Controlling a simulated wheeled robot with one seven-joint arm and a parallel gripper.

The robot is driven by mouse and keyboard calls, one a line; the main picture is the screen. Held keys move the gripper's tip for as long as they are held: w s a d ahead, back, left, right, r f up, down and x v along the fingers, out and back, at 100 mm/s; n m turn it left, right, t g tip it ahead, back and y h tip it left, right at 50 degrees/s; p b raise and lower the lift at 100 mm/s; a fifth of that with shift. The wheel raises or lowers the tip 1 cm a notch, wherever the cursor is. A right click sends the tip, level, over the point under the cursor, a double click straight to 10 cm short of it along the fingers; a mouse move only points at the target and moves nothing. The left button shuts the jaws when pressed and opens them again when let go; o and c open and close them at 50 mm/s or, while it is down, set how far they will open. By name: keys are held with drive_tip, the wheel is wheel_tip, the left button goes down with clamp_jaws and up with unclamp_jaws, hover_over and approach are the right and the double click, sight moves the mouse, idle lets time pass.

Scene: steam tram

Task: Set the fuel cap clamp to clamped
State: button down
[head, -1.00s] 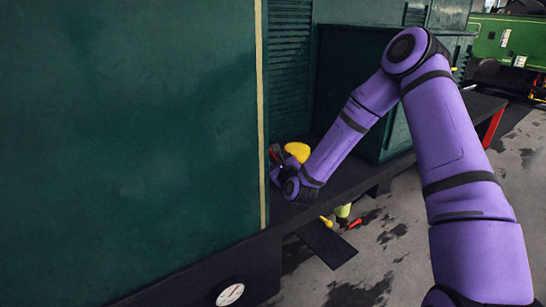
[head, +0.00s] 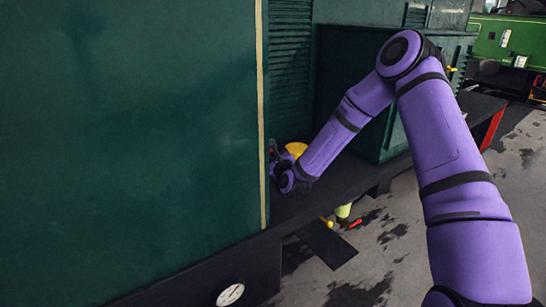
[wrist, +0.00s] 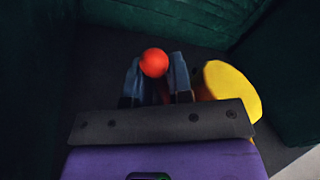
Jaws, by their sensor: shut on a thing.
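In the wrist view a red ball knob (wrist: 154,62) sits between the two fingers of my gripper (wrist: 156,78), which is shut on it. A yellow round cap (wrist: 232,90) is just to the right of the fingers, partly hidden by my gripper's body. In the head view the yellow cap (head: 296,149) shows above my wrist, on the dark running plate next to the green wall. My gripper (head: 274,160) is mostly hidden there behind my wrist and the wall's edge. The rest of the clamp below the knob is mostly hidden.
A large green panel (head: 130,120) with a cream edge strip stands close on the left. A green box (head: 395,135) stands on the dark running plate to the right. A step (head: 327,243) and a round gauge (head: 230,294) are below.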

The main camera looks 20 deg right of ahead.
drive_tip(key=d+m, duration=0.1)
drive_tip(key=d+r+m, duration=0.1)
drive_tip(key=w+d+m+g, duration=0.1)
drive_tip(key=m, duration=0.1)
drive_tip(key=shift+r, duration=0.15)
drive_tip(key=shift+w+d+r+m, duration=0.2)
drive_tip(key=shift+d+r+m, duration=0.05)
drive_tip(key=shift+m, duration=0.25)
drive_tip(key=c, duration=1.2)
unclamp_jaws()
drive_tip(key=shift+r, duration=0.15)
drive_tip(key=shift+o, duration=0.2)
drive_tip(key=shift+f, duration=0.2)
drive_tip(key=shift+s+f, duration=0.1)
